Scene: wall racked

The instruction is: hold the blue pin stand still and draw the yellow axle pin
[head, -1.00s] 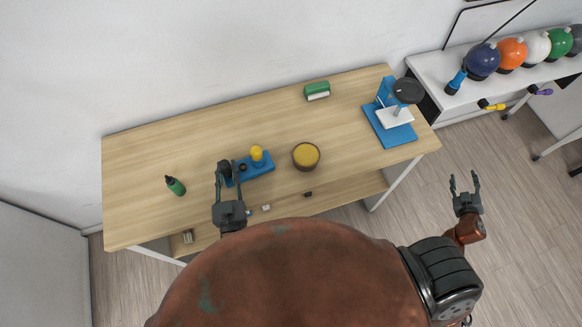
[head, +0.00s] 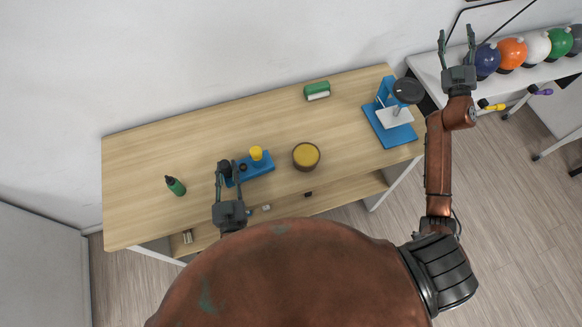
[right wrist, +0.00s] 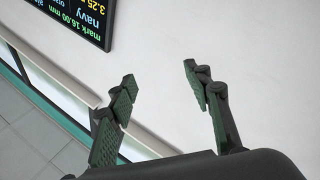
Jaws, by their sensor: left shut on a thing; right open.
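The blue pin stand (head: 262,170) lies on the wooden table, left of its middle. The yellow axle pin (head: 256,153) stands up from it, its round yellow head on top. My left gripper (head: 229,172) is shut on the left end of the blue pin stand and partly hides that end. My right gripper (head: 457,43) is raised far to the right, past the table's right end, open and empty. In the right wrist view its open fingers (right wrist: 165,95) have only wall between them.
A bowl with yellow contents (head: 306,156) stands right of the stand. A green bottle (head: 175,186) is at the left, a green-and-white block (head: 317,91) at the back, and a blue stand with a dark disc (head: 390,130) at the right. Coloured balls (head: 512,53) line a white side table.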

